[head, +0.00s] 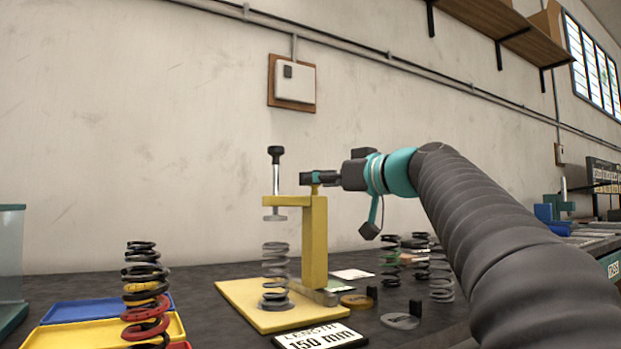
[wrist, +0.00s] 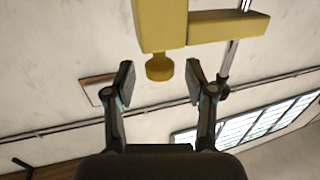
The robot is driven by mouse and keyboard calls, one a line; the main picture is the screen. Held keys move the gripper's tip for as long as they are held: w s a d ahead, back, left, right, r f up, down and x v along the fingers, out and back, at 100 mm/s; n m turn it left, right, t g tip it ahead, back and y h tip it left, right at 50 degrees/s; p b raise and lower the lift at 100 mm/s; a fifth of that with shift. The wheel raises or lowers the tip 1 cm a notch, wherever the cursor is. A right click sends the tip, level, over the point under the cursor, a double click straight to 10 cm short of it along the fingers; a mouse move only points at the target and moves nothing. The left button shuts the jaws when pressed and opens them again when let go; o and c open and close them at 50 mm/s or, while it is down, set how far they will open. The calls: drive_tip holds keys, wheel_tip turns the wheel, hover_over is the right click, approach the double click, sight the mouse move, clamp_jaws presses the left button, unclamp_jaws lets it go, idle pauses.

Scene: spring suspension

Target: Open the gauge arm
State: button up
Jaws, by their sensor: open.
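The yellow gauge stand (head: 314,245) rises from a yellow base plate. Its gauge arm (head: 288,201) reaches left from the post top and carries a black-knobbed plunger (head: 276,170). The plunger's foot is above a grey spring (head: 275,262) standing on the base. A small yellow knob (head: 315,189) sits on top of the post; it also shows in the wrist view (wrist: 159,68). My gripper (head: 310,179) is open at the post top. In the wrist view, the knob lies between and slightly beyond the fingertips (wrist: 158,80), with gaps on both sides.
A stack of springs (head: 146,300) stands at front left by blue and yellow trays (head: 80,312). More springs (head: 438,270) and round discs (head: 400,321) lie right of the stand, below my arm. A "LENGTH 150 mm" sign (head: 320,338) is in front. The wall (head: 180,120) is behind.

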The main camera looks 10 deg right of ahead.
drive_tip(key=shift+x, duration=0.85)
clamp_jaws()
drive_tip(key=w+a+p, duration=0.4)
drive_tip(key=w, duration=0.9)
drive_tip(key=shift+w+a, duration=0.15)
unclamp_jaws()
